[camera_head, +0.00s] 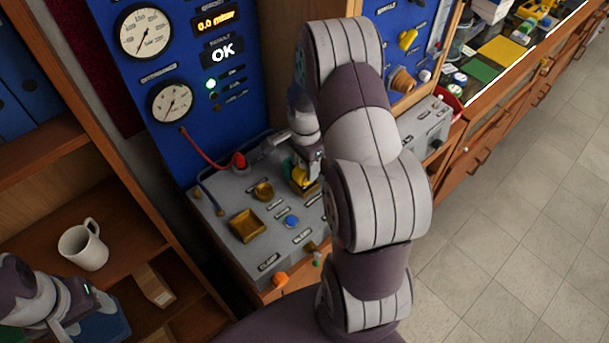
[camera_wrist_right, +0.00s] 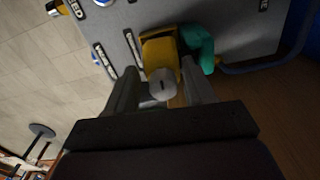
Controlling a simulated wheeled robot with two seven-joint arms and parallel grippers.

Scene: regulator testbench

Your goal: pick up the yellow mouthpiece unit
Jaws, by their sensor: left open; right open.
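The yellow mouthpiece unit (camera_head: 304,183) sits on the grey test bench top, partly hidden by my right gripper (camera_head: 303,165). In the right wrist view the yellow unit (camera_wrist_right: 159,48) lies just beyond the fingertips, with a pale grey cylindrical end (camera_wrist_right: 162,84) pointing between the fingers. A teal part (camera_wrist_right: 199,46) is beside it. My right gripper (camera_wrist_right: 158,76) is open, its fingers on either side of the cylindrical end; I cannot tell if they touch it. My left gripper (camera_head: 85,312) is open at the lower left, away from the bench, partly cut off.
The grey bench top (camera_head: 222,207) holds a brass square tray (camera_head: 247,226), a round brass socket (camera_head: 263,192), a blue button (camera_head: 291,221) and a red-hosed plug (camera_head: 239,160). A blue gauge panel (camera_head: 200,130) rises behind. A white mug (camera_head: 84,246) stands on the left shelf.

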